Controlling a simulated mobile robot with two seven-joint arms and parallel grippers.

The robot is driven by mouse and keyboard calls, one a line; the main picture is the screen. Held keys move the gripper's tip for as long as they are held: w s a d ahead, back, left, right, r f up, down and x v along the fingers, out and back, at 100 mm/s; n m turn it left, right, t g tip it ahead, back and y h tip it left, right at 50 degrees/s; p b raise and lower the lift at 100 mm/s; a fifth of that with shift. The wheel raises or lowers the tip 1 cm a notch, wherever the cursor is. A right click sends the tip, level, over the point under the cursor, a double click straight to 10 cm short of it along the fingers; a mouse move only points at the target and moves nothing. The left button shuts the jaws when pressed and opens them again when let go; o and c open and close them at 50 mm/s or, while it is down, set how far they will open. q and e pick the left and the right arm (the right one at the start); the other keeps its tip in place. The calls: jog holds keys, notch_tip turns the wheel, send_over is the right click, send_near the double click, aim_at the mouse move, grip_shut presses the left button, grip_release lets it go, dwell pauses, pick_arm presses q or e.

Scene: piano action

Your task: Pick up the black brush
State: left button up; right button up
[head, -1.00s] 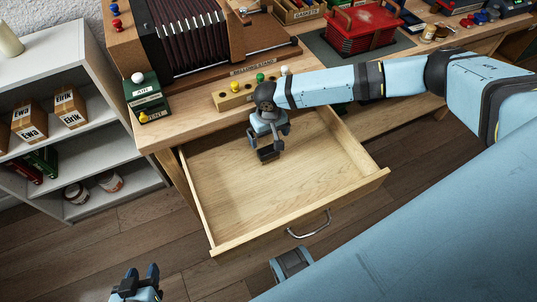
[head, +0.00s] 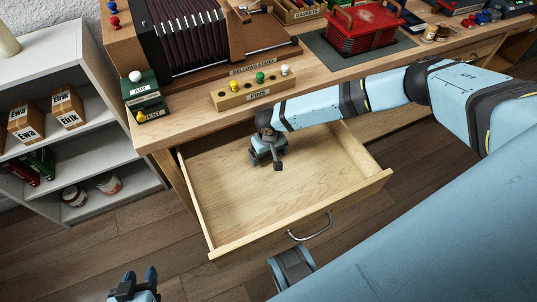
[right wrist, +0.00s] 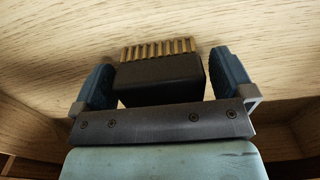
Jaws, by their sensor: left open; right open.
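The black brush (right wrist: 160,80) shows in the right wrist view as a dark block with a row of tan bristles along its far edge. It lies in the open wooden drawer, between the two blue fingers of my right gripper (head: 268,157). The fingers are open, one on each side of it, with narrow gaps. In the head view my right gripper is low in the back middle of the drawer, and the brush cannot be made out there. My left gripper (head: 137,285) is open and empty at the bottom left, over the floor.
The pulled-out drawer (head: 295,232) has raised walls around my right gripper and a bare bottom. The workbench (head: 190,122) edge overhangs its back. A white shelf (head: 112,135) is to the left.

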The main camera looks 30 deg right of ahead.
jog(key=c, duration=0.9)
jog(key=shift+r, duration=0.2)
notch_tip(320, 180, up, 20)
jog(key=p, duration=0.3)
jog(key=shift+f, duration=0.15)
